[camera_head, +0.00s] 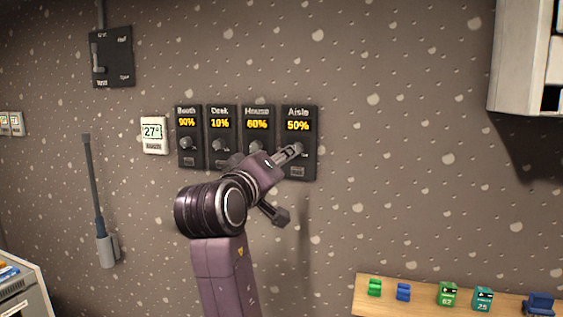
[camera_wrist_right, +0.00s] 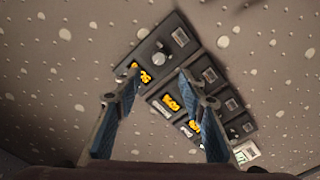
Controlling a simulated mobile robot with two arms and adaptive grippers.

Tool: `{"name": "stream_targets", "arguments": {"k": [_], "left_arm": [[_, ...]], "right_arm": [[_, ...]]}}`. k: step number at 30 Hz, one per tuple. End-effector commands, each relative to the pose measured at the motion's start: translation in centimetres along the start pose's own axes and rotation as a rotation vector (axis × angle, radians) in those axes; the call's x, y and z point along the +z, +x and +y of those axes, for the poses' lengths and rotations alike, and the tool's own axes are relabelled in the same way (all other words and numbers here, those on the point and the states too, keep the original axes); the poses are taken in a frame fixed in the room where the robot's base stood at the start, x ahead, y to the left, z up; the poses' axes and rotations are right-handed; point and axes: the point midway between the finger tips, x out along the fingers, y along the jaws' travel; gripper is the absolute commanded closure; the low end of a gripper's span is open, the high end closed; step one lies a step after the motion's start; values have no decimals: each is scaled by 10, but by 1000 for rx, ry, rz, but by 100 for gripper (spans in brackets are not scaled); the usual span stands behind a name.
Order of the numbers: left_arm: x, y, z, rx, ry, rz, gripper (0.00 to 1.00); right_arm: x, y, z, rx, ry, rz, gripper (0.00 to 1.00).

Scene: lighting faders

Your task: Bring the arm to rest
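Four-in-a-row style dark fader panels hang on the wall: Booth (camera_head: 187,137) reads 90%, Desk (camera_head: 220,133) 10%, House (camera_head: 257,124) 60% and Aisle (camera_head: 299,125) 50%. My right gripper (camera_head: 288,186) is in front of the Aisle panel, its upper finger overlapping the panel in the head view. In the right wrist view my right gripper (camera_wrist_right: 158,78) is open, with nothing between its fingers. The Aisle knob (camera_wrist_right: 158,59) shows just beyond the fingertips; I see no clear contact. My arm partly hides the lower Desk and House panels. My left gripper is not in view.
A thermostat (camera_head: 153,133) sits left of the panels, a lever switch box (camera_head: 111,57) above left. A handset with a long antenna (camera_head: 107,248) is on the wall at left. A wooden shelf (camera_head: 420,307) with small blocks is lower right; a white cabinet (camera_head: 520,55) upper right.

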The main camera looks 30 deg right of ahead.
Motion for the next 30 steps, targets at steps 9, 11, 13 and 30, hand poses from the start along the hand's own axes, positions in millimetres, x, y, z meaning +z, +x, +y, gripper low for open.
{"name": "stream_targets", "arguments": {"k": [9, 11, 13, 30], "left_arm": [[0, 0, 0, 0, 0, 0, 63], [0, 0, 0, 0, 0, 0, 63], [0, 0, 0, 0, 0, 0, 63], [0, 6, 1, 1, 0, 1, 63]], "right_arm": [[0, 0, 0, 0, 0, 0, 62], [0, 0, 0, 0, 0, 0, 62], [0, 1, -3, -2, -4, 0, 62], [120, 34, -331, -431, -318, 84, 62]]}}
